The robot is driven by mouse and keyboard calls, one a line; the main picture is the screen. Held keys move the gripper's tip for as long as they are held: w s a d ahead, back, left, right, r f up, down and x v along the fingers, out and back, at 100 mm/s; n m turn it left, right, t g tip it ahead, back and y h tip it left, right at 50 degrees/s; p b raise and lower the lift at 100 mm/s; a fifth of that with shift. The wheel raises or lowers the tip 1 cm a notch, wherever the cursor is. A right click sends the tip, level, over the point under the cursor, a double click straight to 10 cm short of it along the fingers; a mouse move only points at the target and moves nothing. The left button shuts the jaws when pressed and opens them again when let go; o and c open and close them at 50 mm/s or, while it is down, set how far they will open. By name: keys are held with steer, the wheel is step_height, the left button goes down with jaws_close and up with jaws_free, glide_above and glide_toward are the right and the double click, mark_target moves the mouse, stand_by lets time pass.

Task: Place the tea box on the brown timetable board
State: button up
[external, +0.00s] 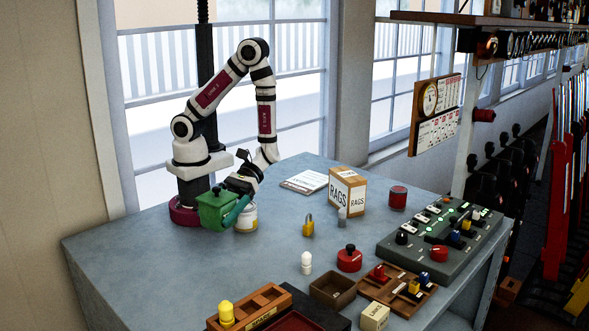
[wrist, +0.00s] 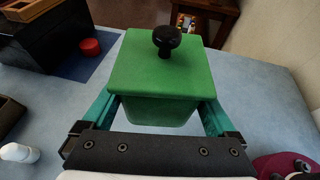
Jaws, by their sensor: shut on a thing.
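The tea box appears to be the green lidded box with a black knob (external: 212,212); I see no label on it. It fills the middle of the wrist view (wrist: 150,75). My gripper (external: 238,210) is shut on it, with a teal finger along each side. It is near my maroon base at the table's left, and looks upright. I cannot tell its height above the table. A brown board with a round dial and white printed cards (external: 434,140) hangs at the right; I cannot tell whether it is the timetable board.
A pale tin (external: 246,218) stands right beside the gripper. White papers (external: 304,182), a RAGS carton (external: 347,192) and a yellow padlock (external: 308,226) lie further right. A switch panel (external: 445,236) and several brown trays (external: 333,290) crowd the right and front. The left front is clear.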

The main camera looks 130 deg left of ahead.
steer(key=shift+s+d+r, duration=0.3)
steer(key=shift+d+r, duration=0.05)
steer(key=shift+d, duration=0.15)
steer(key=w+a+r+n+t+y, duration=0.3)
steer(key=w+a+r+n+t, duration=0.15)
steer(key=w+r, duration=0.3)
steer(key=w+a+r+n+t+y, duration=0.3)
steer(key=w+a+r+n+t, duration=0.15)
steer(key=w+r, duration=0.35)
steer(key=a+r+n+t+y, duration=0.1)
steer(key=a+r+n+y, duration=0.3)
steer(key=a, duration=0.7)
steer(key=n+y, duration=0.7)
steer(key=y, duration=0.2)
glide_above(308, 181)
step_height(308, 181, down, 25)
steer(key=shift+f, duration=0.1)
steer(key=shift+h, duration=0.3)
step_height(308, 181, down, 4)
steer(key=shift+s+f, duration=0.1)
